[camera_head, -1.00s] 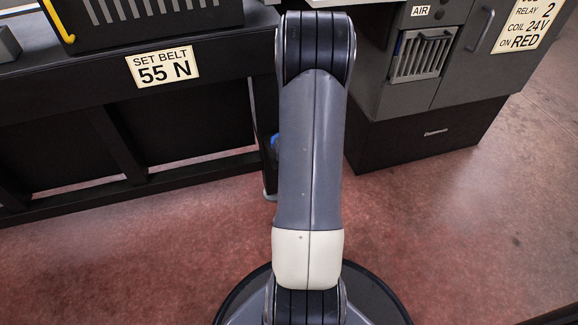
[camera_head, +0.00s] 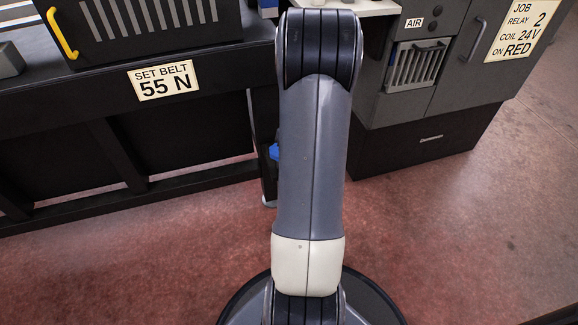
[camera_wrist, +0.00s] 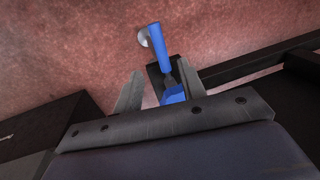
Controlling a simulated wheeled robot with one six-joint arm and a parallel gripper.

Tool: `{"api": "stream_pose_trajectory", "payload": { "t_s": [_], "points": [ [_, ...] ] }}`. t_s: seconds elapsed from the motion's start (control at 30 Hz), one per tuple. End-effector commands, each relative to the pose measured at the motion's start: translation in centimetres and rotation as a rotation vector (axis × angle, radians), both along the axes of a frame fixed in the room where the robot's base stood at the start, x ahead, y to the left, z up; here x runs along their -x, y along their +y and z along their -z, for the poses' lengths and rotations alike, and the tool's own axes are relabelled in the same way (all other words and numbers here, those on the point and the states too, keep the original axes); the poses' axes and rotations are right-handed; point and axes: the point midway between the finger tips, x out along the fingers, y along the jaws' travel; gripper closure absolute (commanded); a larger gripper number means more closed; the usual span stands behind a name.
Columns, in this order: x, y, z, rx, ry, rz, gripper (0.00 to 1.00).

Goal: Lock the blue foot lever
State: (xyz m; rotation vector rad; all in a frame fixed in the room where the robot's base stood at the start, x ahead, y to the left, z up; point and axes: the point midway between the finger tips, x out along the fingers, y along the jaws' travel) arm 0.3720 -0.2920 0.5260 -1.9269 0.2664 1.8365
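The blue foot lever (camera_wrist: 160,48) shows in the wrist view as a blue bar on a dark mount, with the floor behind it. A second blue part (camera_wrist: 174,95) sits lower, between my fingers and close to the gripper's base. My gripper (camera_wrist: 160,70) is open, its two grey fingers on either side of the dark mount. I cannot tell whether either finger touches it. In the head view only a small blue piece (camera_head: 274,152) shows at the left edge of my arm. My arm hides the rest, and my gripper is out of sight there.
A dark bench with a "SET BELT 55 N" label (camera_head: 163,82) stands at left, with dark frame bars below. A grey cabinet (camera_head: 440,70) with a dark base stands at right. Reddish floor is open in front of both.

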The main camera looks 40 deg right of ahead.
Motion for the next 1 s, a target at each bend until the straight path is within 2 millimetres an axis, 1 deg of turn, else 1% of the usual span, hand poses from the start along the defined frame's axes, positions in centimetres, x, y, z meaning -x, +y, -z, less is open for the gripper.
{"api": "stream_pose_trajectory", "payload": {
  "t_s": [0.03, 0.2, 0.33, 0.6, 0.77, 0.87, 1.0],
  "points": [
    [0.1, -0.2, -1.3, 0.001, 0.000, 0.001, 0.61],
    [0.3, -0.6, -3.2, 0.001, 0.000, 0.001, 0.61],
    [0.4, -0.7, -3.6, -0.001, 0.001, 0.001, 0.61],
    [0.4, -0.7, -3.6, 0.000, 0.001, 0.000, 0.61],
    [0.3, -0.5, -2.9, -0.002, 0.001, 0.000, 0.61],
    [0.2, -0.3, -1.5, -0.004, 0.003, -0.001, 0.61],
    [0.0, 0.2, 1.1, -0.003, 0.002, -0.002, 0.61]
  ]
}}
